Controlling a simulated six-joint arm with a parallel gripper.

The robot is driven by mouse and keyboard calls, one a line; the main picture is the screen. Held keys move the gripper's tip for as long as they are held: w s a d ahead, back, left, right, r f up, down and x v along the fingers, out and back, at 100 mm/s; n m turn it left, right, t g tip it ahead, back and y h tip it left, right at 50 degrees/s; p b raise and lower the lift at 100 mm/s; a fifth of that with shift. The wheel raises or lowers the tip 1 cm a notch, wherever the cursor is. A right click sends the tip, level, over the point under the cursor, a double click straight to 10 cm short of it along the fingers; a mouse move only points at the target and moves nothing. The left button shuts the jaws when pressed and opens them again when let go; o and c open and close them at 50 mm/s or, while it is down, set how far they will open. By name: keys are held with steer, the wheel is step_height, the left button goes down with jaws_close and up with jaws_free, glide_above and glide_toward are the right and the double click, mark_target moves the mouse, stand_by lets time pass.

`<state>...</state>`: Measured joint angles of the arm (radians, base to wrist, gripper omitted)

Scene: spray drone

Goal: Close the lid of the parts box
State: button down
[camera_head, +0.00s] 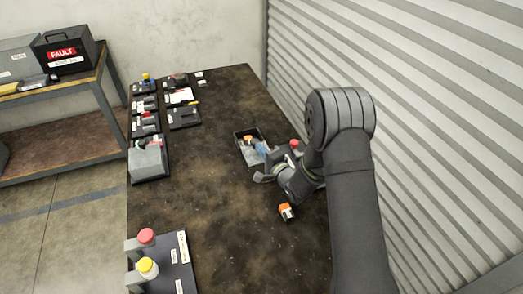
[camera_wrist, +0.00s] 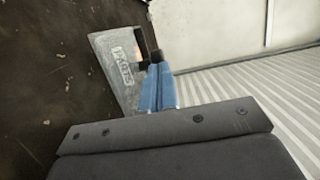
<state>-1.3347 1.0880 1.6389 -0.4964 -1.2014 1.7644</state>
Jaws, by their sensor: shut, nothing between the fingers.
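The parts box (camera_head: 238,140) is a dark open-topped box on the table, left of my arm in the head view. Something orange and pale shows inside it. In the wrist view a grey panel marked PARTS (camera_wrist: 110,72) stands left of my fingers; I cannot tell for sure whether it is the lid or a wall. My gripper (camera_head: 262,149) has blue fingers, shut and empty, at the box's right side. In the wrist view the dark fingertips of my gripper (camera_wrist: 150,52) overlap the panel's right edge; contact cannot be told. My arm hides part of the box.
A red-topped part (camera_head: 294,145) shows beside my wrist. Several dark trays line the table's left edge, with a red and yellow knob stand (camera_head: 172,264) in front. A corrugated wall (camera_head: 440,90) rises on the right. The table's middle is clear.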

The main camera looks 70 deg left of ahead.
steer(key=x, duration=0.3)
steer(key=w+x, duration=0.1)
steer(key=x, duration=0.2)
steer(key=w+x, duration=0.1)
steer(key=x, duration=0.3)
steer(key=shift+w+a, duration=0.15)
steer(key=shift+a, duration=0.05)
steer(key=v, duration=2.4)
steer(key=shift+r, duration=0.1)
steer(key=shift+a, duration=0.15)
steer(key=x, duration=2.3)
steer(key=shift+a, duration=0.1)
